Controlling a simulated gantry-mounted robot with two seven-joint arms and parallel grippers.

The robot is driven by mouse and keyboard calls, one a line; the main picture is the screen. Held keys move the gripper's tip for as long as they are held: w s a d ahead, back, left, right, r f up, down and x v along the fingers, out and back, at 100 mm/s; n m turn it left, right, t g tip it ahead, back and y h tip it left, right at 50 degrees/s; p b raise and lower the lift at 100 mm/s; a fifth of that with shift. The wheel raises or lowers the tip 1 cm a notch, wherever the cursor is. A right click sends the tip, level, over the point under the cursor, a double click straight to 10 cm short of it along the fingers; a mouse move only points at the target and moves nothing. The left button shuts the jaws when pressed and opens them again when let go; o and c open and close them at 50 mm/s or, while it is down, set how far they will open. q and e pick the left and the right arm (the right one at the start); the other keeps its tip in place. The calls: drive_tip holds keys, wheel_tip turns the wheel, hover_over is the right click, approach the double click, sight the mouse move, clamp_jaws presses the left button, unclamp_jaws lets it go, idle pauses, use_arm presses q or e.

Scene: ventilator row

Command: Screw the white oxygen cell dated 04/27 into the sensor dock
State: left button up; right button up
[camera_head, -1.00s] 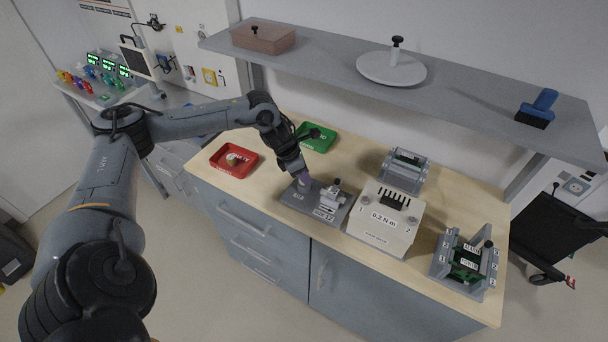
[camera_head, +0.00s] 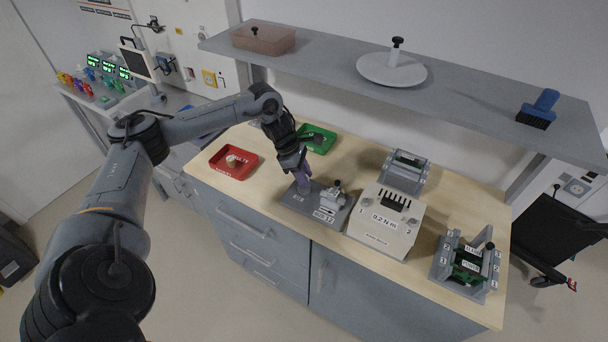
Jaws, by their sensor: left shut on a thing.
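The grey sensor dock (camera_head: 327,213) is a flat plate on the wooden bench top, with a small raised metal fixture (camera_head: 333,197) on its right part. My left gripper (camera_head: 304,186) points down over the left part of the dock. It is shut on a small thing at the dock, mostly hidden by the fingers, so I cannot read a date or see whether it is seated. A small pale, round thing (camera_head: 233,161) lies in the red tray (camera_head: 222,170). My right gripper is not in view.
A green tray (camera_head: 327,147) lies behind my left wrist. A pale box marked 0.2 N m (camera_head: 379,241) stands close right of the dock. Slotted grey racks stand behind it (camera_head: 403,178) and at the right (camera_head: 445,268). A shelf (camera_head: 330,63) overhangs the back.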

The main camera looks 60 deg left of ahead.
use_arm(q)
drive_tip(key=shift+m, duration=0.3)
drive_tip(key=shift+w+r+m+g, duration=0.1)
drive_tip(key=shift+m+g, duration=0.2)
drive_tip(key=shift+m, duration=0.4)
drive_tip(key=shift+m+g+h+p, duration=0.3)
drive_tip(key=shift+m+g+h, duration=0.15)
drive_tip(key=shift+m, duration=0.65)
drive_tip(key=shift+m+p, duration=0.5)
drive_tip(key=shift+p, duration=0.25)
drive_tip(key=shift+m+g+b, duration=0.35)
drive_tip(key=shift+m+b, duration=0.15)
drive_tip(key=shift+m, duration=0.1)
